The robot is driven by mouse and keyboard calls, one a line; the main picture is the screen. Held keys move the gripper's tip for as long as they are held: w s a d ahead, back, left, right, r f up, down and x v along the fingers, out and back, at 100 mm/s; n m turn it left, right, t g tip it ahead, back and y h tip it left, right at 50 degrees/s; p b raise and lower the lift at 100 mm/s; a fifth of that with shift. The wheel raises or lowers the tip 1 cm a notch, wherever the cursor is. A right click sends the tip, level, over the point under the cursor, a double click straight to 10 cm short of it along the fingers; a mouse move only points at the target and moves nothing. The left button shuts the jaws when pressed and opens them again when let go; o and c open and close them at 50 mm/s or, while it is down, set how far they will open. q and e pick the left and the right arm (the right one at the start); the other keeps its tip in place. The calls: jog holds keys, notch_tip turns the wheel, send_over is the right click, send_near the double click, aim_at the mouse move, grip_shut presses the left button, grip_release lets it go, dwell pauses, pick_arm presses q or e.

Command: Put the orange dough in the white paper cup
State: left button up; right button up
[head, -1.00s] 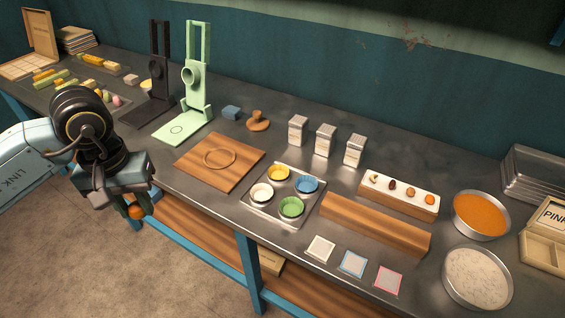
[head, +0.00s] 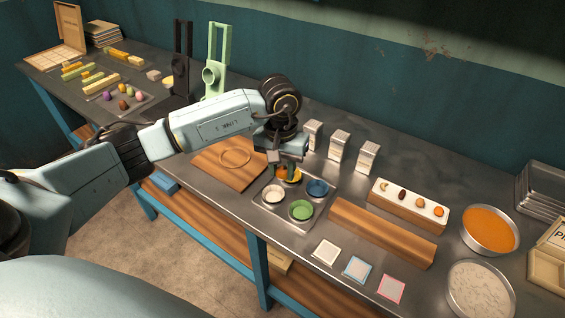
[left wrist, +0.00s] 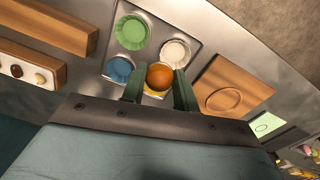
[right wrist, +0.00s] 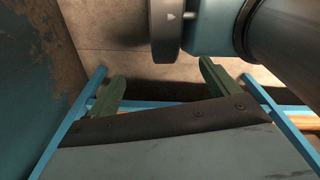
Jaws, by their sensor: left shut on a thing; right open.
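The orange dough (left wrist: 160,76) is a ball between the fingers of my left gripper (left wrist: 159,88). In the head view the dough (head: 281,170) shows partly behind the fingers of my left gripper (head: 289,170), over the yellow cup (head: 294,178) at the back of the metal tray. The white paper cup (head: 273,195) is in the tray's front left spot and looks empty; it also shows in the left wrist view (left wrist: 175,53), beside the dough. The height of the dough above the cups is hard to tell. My right gripper (right wrist: 160,85) is open and empty.
The tray (head: 290,226) also holds a blue cup (head: 318,188) and a green cup (head: 301,209). A wooden board (head: 216,168) lies left of it, a wooden block (head: 382,231) right. Several metal tins (head: 340,147) stand behind.

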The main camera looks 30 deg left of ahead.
aim_at(273, 197)
jog(key=shift+o, duration=0.8)
jog(key=shift+w+r+p, duration=0.3)
jog(key=shift+r, duration=0.3)
pick_arm(q)
jog(key=shift+n, duration=0.3)
jog(key=a+f, duration=0.3)
jog(key=shift+w+a+f+b, duration=0.1)
jog(key=shift+w+f+b, duration=0.2)
jog(key=shift+f, duration=0.1)
jog(key=shift+f+b, duration=0.75)
jog(key=shift+f, duration=0.75)
jog(key=shift+f+b, duration=0.85)
pick_arm(e)
jog(key=f, duration=0.3)
jog(key=shift+s+d+f, duration=0.15)
jog(key=shift+d+f, duration=0.05)
jog(key=shift+f, duration=0.2)
jog(key=shift+a+f, duration=0.15)
jog(key=shift+f, duration=0.05)
